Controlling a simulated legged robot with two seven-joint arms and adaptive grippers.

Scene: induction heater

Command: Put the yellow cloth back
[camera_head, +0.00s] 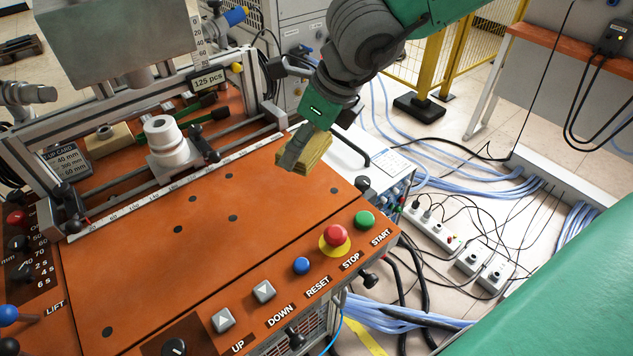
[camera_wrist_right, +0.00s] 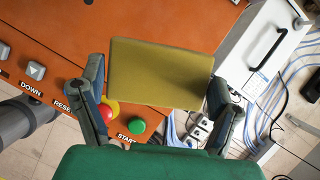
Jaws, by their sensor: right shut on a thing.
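The yellow cloth (camera_head: 312,155) is a folded, flat pad. It is in my right gripper (camera_head: 299,150), near the right back edge of the orange machine top. In the right wrist view the yellow cloth (camera_wrist_right: 160,73) spans the space between the two fingers of my right gripper (camera_wrist_right: 158,75), which are shut on it. I cannot tell from the head view whether the cloth touches the orange surface below. My left gripper is not in view.
The orange top (camera_head: 215,215) is clear in the middle. A red stop button (camera_head: 336,235), a green start button (camera_head: 364,219) and a blue reset button (camera_head: 301,265) line its front right edge. A white cylindrical fixture (camera_head: 163,135) stands behind. Cables and power strips (camera_head: 431,229) lie on the floor at right.

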